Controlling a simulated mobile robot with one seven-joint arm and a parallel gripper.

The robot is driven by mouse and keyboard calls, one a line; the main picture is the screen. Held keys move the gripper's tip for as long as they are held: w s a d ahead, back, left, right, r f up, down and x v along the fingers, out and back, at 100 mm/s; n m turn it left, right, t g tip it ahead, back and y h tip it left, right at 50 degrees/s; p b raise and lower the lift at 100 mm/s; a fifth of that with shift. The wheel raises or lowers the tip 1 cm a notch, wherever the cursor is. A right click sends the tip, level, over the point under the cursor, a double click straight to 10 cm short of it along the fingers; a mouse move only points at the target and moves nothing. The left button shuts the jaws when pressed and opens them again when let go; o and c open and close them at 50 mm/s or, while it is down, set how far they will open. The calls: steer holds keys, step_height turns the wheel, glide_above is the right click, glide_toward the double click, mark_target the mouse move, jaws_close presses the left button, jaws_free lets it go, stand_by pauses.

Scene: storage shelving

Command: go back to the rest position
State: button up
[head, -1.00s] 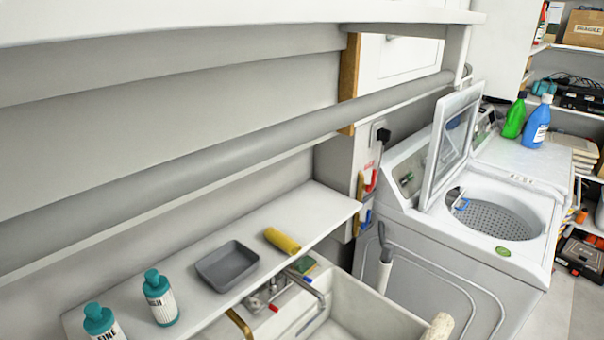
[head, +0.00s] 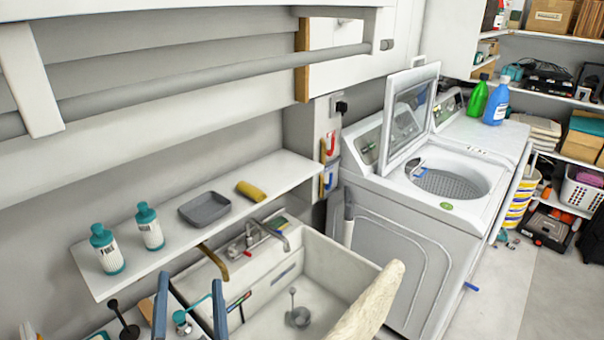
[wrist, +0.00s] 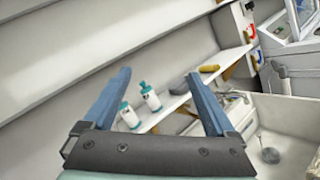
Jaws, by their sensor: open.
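My gripper (wrist: 157,105) is open, with two blue fingers spread and nothing between them in the wrist view. In the head view the tips of its blue fingers (head: 190,310) show at the bottom left, in front of the sink's left end. It is apart from the shelf and the bottles. Two white bottles with teal caps stand upright on the white shelf (head: 255,190): a left bottle (head: 107,250) and a right bottle (head: 149,228). A grey tray (head: 204,209) and a yellow roll-shaped thing (head: 251,191) lie to their right.
A white sink (head: 330,270) with a faucet (head: 262,232) lies below the shelf. A washing machine (head: 400,240) with its lid raised stands to the right, with green (head: 478,98) and blue (head: 496,104) bottles behind it. A grey pipe (head: 200,75) runs above.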

steer(key=d+r+m+t+h, duration=0.25)
steer(key=d+r+m, duration=0.35)
steer(key=r+m, duration=0.4)
steer(key=d+r+m+t+h, duration=0.2)
steer(key=d+r+m+h, duration=0.35)
steer(key=r, duration=0.75)
steer(key=s+d+r+m+t+y, duration=0.1)
steer(key=s+d+r+m, duration=0.1)
steer(key=s+r+m, duration=0.3)
steer(key=s+d+r+m+t+y+b, duration=0.1)
steer(key=s+r+m, duration=0.4)
steer(key=r+m, duration=0.6)
steer(key=shift+s+d+r+m+t+y, duration=0.3)
steer(key=shift+d+r+t+y, duration=0.25)
steer(key=shift+d, duration=0.6)
